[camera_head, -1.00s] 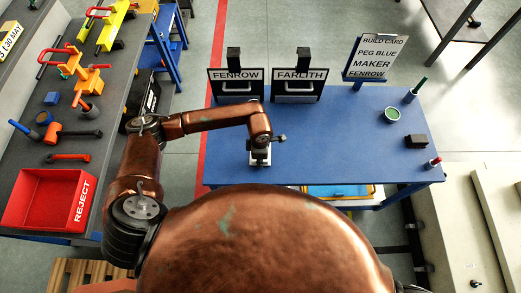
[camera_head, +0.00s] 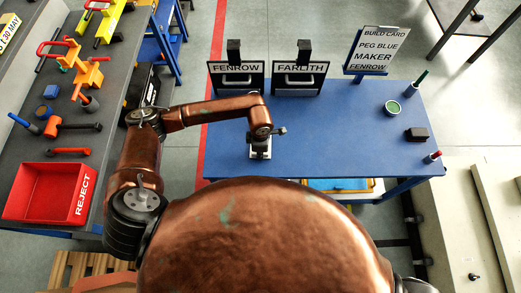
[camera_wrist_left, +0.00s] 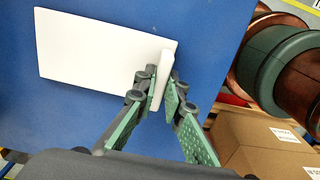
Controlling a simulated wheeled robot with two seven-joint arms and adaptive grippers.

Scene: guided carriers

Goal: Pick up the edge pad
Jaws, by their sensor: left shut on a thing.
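My left gripper (camera_head: 260,152) is over the near left part of the blue table. In the left wrist view its green-padded fingers (camera_wrist_left: 168,92) are shut on a narrow white piece (camera_wrist_left: 160,75), which I take for the edge pad. It sits at the right end of a flat white plate (camera_wrist_left: 95,48); I cannot tell whether the two are joined or only touching. In the head view the gripper and wrist largely hide them. My right gripper is in neither view.
The blue table (camera_head: 320,145) bears two black holders marked FENROW (camera_head: 236,70) and FARLITH (camera_head: 298,70), a build card (camera_head: 378,50), a green-filled cup (camera_head: 392,107) and a black block (camera_head: 416,134). A red REJECT bin (camera_head: 45,190) stands left. The table's middle is clear.

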